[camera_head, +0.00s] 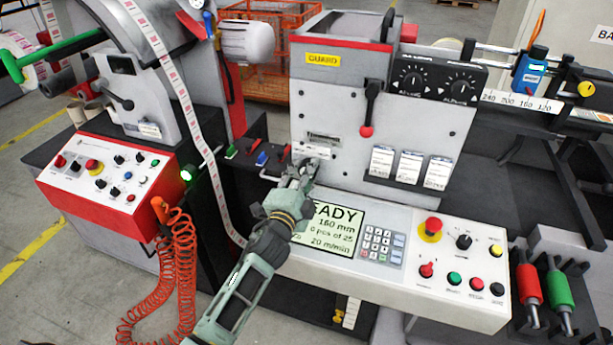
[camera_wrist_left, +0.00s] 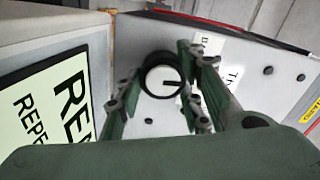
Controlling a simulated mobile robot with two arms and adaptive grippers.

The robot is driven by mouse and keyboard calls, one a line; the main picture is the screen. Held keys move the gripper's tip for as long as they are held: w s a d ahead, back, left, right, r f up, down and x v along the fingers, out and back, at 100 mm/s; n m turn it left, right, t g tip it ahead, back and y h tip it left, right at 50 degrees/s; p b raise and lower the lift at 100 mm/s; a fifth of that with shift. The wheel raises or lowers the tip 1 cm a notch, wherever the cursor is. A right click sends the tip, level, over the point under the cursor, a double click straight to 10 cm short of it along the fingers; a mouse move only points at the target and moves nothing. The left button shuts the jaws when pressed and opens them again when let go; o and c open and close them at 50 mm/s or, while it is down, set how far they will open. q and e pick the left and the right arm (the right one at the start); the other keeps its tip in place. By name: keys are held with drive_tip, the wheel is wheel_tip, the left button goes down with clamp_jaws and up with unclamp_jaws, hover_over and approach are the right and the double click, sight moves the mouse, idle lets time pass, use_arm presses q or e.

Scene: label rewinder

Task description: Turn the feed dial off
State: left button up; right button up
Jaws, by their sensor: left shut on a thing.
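A round dial (camera_wrist_left: 163,78) with a black rim, a pale face and a dark pointer mark shows in the left wrist view, on the machine's grey front panel. I take it as the feed dial; its label is only partly readable. My left gripper (camera_head: 300,172) is at the lower left of that panel in the head view, left of and above the display. In the wrist view its fingers (camera_wrist_left: 155,95) stand on both sides of the dial, shut on it. In the head view the gripper hides the dial. My right gripper is not in view.
The display (camera_head: 335,228) reads READY, beside a keypad (camera_head: 383,243) and a button panel with a red emergency stop (camera_head: 430,230). A black box with two knobs (camera_head: 436,84) and a red-tipped lever (camera_head: 368,110) are above. A label strip (camera_head: 190,110) hangs at left.

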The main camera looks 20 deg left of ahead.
use_arm(q)
drive_tip(key=shift+s+f+m, duration=0.1)
drive_tip(key=shift+f+m, duration=0.45)
drive_tip(key=shift+m, duration=0.05)
drive_tip(key=o, duration=1)
drive_tip(key=shift+o, duration=0.5)
drive_tip(key=shift+a+r, duration=0.1)
drive_tip(key=shift+r, duration=0.2)
drive_tip(key=s, duration=1.2)
drive_tip(key=shift+a, duration=0.2)
